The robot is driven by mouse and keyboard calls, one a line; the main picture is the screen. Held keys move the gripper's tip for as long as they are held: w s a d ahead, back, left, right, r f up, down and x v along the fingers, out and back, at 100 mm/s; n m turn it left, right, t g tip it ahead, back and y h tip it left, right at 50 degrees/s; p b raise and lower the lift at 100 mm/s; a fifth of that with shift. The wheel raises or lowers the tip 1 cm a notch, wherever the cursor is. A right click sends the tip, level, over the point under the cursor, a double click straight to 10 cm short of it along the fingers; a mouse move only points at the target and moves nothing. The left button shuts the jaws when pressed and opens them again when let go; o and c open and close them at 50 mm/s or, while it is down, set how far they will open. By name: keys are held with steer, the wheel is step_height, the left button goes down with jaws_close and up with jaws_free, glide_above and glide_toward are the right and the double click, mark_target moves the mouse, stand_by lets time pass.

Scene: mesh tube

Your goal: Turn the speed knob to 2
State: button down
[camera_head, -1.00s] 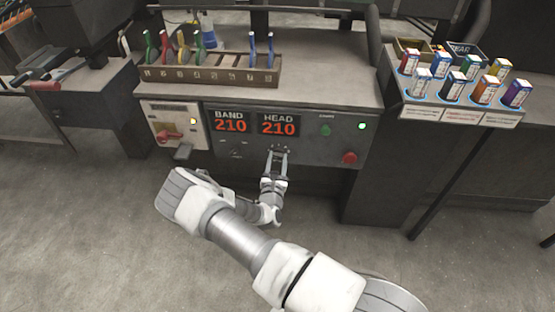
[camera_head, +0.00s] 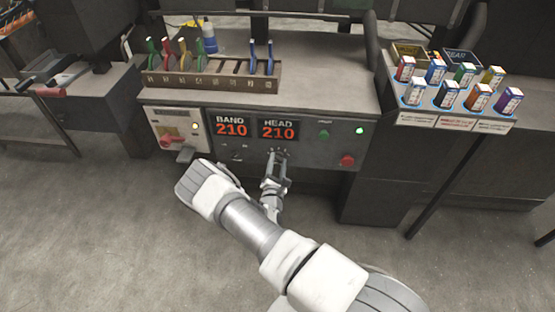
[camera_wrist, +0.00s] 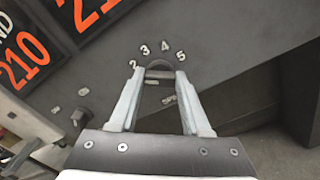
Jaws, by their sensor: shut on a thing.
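A dark round knob (camera_wrist: 160,74) sits on the grey control panel (camera_head: 300,150), with the numerals 2, 3, 4 and 5 arched above it in the wrist view. My gripper (camera_wrist: 159,78) has one fingertip on each side of this knob and is shut on it. Its pointer is hard to make out, and the label below it (camera_wrist: 170,99) is too blurred to read. In the head view, my gripper (camera_head: 277,160) reaches the panel just below the HEAD display, and its fingers mostly hide the knob.
A second small knob (camera_wrist: 80,117) is left of my gripper. The BAND display (camera_head: 231,125) and HEAD display (camera_head: 278,129) both read 210. A green button (camera_head: 323,134) and red button (camera_head: 347,160) are to the right.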

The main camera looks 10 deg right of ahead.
steer(key=shift+m+p, duration=0.5)
steer(key=shift+m, duration=0.7)
steer(key=shift+c, duration=1.8)
jaws_free()
steer(key=p+v, duration=0.2)
steer(key=v, duration=1.5)
steer(key=shift+s, duration=0.2)
steer(key=shift+r, duration=0.1)
